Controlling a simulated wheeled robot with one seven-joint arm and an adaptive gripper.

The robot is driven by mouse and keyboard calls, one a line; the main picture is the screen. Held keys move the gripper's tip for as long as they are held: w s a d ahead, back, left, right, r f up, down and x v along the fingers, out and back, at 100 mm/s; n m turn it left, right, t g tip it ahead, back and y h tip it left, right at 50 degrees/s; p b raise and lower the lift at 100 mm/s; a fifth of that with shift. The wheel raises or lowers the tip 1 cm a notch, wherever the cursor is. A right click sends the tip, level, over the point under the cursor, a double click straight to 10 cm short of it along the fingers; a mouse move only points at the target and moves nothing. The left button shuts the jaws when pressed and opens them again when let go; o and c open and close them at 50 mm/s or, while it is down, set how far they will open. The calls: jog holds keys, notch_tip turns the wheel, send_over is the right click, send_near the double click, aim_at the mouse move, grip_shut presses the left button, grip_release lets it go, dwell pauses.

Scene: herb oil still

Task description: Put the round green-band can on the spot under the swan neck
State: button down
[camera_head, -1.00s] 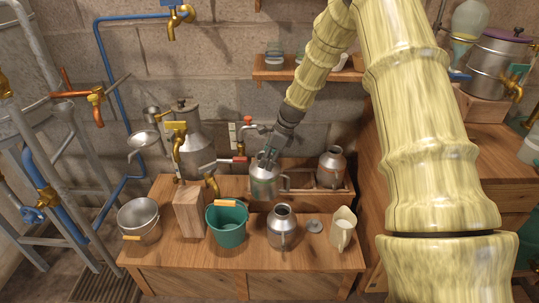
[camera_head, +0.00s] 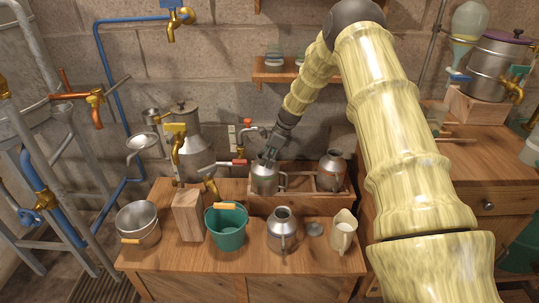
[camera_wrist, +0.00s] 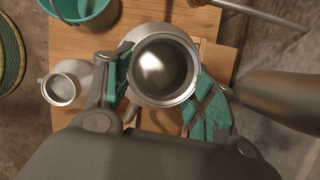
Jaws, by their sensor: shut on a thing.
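My gripper (camera_head: 270,155) is shut on a round grey metal can (camera_head: 264,180) with a side handle. The can is upright, at the left end of a wooden rack (camera_head: 300,205); I cannot tell whether it rests there. In the wrist view, the can (camera_wrist: 165,68) sits between the teal-padded fingers (camera_wrist: 163,95), its open mouth towards the camera. No green band is clear on it.
A second can (camera_head: 331,170) stands in the rack's right part. On the bench in front are a metal pail (camera_head: 138,222), wooden block (camera_head: 188,217), teal bucket (camera_head: 227,232), another can (camera_head: 282,232) and cream jug (camera_head: 343,235). A red-handled valve (camera_head: 236,162) is close left of my gripper.

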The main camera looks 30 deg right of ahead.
jog(key=w+d, duration=0.2)
jog(key=w, duration=0.1)
jog(key=shift+w, duration=0.2)
jog(key=shift+f, duration=0.7)
jog(key=c, duration=0.5)
grip_release()
jog(key=shift+s, duration=0.1)
jog(key=shift+r, duration=0.35)
jog(key=s+d, duration=0.2)
jog(key=d, duration=0.1)
jog(key=s+d, duration=0.6)
jog(key=shift+d+r, duration=0.3)
jog(key=shift+r, duration=0.05)
